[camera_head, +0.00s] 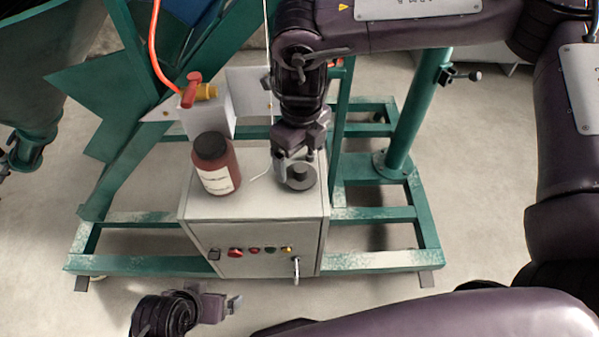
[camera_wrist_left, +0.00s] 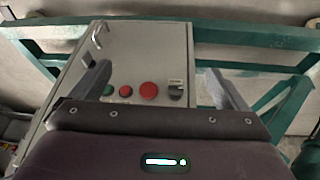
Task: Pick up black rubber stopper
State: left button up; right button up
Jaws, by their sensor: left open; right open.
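The black rubber stopper (camera_head: 299,176), a dark disc with a raised knob, sits on top of the grey control box (camera_head: 255,206), near its right side. My right gripper (camera_head: 297,165) is open and points down at the stopper from above and behind. One finger is beside the knob on its left; whether it touches cannot be told, and the other finger is partly hidden. My left gripper (camera_head: 232,302) is open and empty, low in front of the box. In the left wrist view its spread fingers (camera_wrist_left: 160,88) face the box's button panel (camera_wrist_left: 135,65).
A brown bottle (camera_head: 215,165) with a white label stands on the box, left of the stopper. Behind it are a white box (camera_head: 208,117) and a red-handled valve (camera_head: 192,88). A green steel frame (camera_head: 407,118) surrounds the box.

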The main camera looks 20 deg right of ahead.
aim_at(300, 167)
notch_tip(300, 167, down, 4)
jog(key=shift+a+f+b, duration=0.1)
jog(key=shift+b, duration=0.25)
jog(key=c, duration=1.1)
jog(key=shift+o, duration=0.2)
